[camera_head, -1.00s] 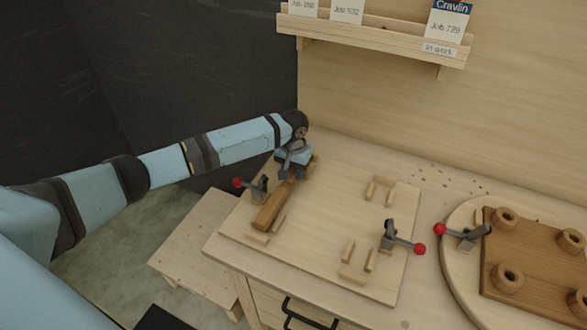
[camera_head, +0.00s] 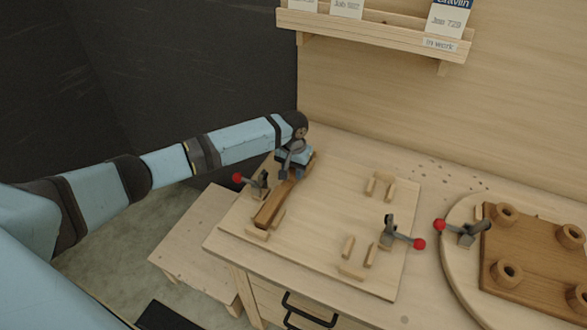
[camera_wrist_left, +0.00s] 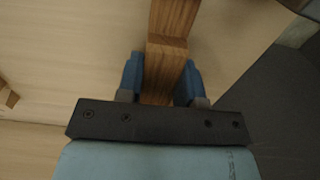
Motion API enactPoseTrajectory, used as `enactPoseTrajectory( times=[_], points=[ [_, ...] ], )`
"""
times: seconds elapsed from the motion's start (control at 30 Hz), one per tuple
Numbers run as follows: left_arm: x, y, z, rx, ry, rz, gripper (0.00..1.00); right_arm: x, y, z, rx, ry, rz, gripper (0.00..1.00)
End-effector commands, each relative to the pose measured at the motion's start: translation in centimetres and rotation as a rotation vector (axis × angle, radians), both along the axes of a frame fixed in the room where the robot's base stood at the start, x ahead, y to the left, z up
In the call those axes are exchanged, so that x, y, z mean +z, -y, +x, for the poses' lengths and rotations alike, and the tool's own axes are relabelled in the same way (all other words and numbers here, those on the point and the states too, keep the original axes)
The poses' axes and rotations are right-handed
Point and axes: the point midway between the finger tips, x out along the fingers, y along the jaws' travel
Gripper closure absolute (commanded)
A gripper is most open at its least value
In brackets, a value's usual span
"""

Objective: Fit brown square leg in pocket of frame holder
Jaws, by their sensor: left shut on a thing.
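The brown square leg (camera_head: 270,210) lies along the left side of the pale frame holder board (camera_head: 325,225). Its near end is by small wooden blocks (camera_head: 257,234) at the board's front left. My left gripper (camera_head: 292,165) is shut on the leg toward its far end. In the left wrist view the leg (camera_wrist_left: 172,20) runs between the two blue fingers (camera_wrist_left: 160,82). Whether the leg is fully down in the pocket I cannot tell. My right gripper is not in view.
Toggle clamps with red knobs stand left of the leg (camera_head: 258,184) and at the board's right (camera_head: 398,238). Empty block pockets (camera_head: 379,186) lie to the right. A round turntable (camera_head: 455,262) bears a brown seat plate (camera_head: 540,262). A shelf with cards (camera_head: 375,35) hangs above.

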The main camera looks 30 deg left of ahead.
Motion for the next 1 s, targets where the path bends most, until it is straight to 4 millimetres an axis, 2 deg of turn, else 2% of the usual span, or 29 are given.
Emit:
enactPoseTrajectory(
  times=[0.17,0.2,0.3,0.33,0.67,0.83,1.0],
  points=[
    [-0.2,0.0,0.0,0.0,0.0,0.0,0.95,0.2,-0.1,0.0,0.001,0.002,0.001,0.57],
    [-0.3,0.0,0.0,0.0,0.001,0.0,0.64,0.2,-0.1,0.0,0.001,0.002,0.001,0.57],
    [-0.3,0.0,0.0,0.0,0.001,0.0,0.41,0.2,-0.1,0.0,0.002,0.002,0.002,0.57],
    [-0.3,0.0,0.0,0.0,0.001,0.0,0.36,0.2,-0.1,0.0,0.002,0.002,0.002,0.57],
    [0.0,0.0,0.0,0.0,0.001,0.0,0.36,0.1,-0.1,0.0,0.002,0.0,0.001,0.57],
    [2.3,0.0,0.1,0.0,0.004,-0.002,0.36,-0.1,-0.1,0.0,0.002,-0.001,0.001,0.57],
    [6.3,0.0,0.1,-0.001,0.005,-0.001,0.36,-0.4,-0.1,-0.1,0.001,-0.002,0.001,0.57]
  ],
)
